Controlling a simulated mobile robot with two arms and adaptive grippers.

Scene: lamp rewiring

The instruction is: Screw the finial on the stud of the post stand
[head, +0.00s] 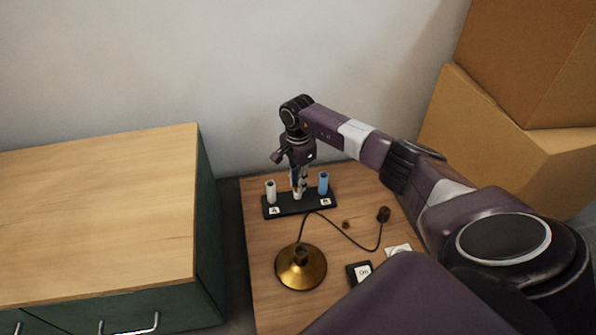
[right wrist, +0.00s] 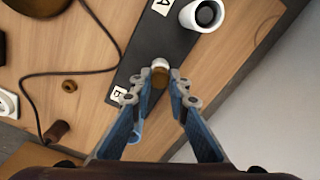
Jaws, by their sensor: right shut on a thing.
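The post stand (head: 312,208) is a black bar on the wooden table, with a white post (head: 271,191) by label A and a blue post (head: 323,183) by label B. My right gripper (head: 298,187) points down at the middle of the stand, between the posts. In the right wrist view its fingertips (right wrist: 161,77) are shut on a small brownish piece, seemingly the finial (right wrist: 155,81), with a whitish round part at its far end. The fingers hide much of it. Whether it touches the stud, which I cannot make out, is unclear. My left gripper is out of view.
A brass lamp base (head: 301,270) with a dark cord and plug (head: 383,214) stands in front of the stand. A small brass ring (head: 346,225) and a dark switch box (head: 359,272) lie nearby. A cabinet (head: 110,215) is left; cardboard boxes (head: 500,135) are right.

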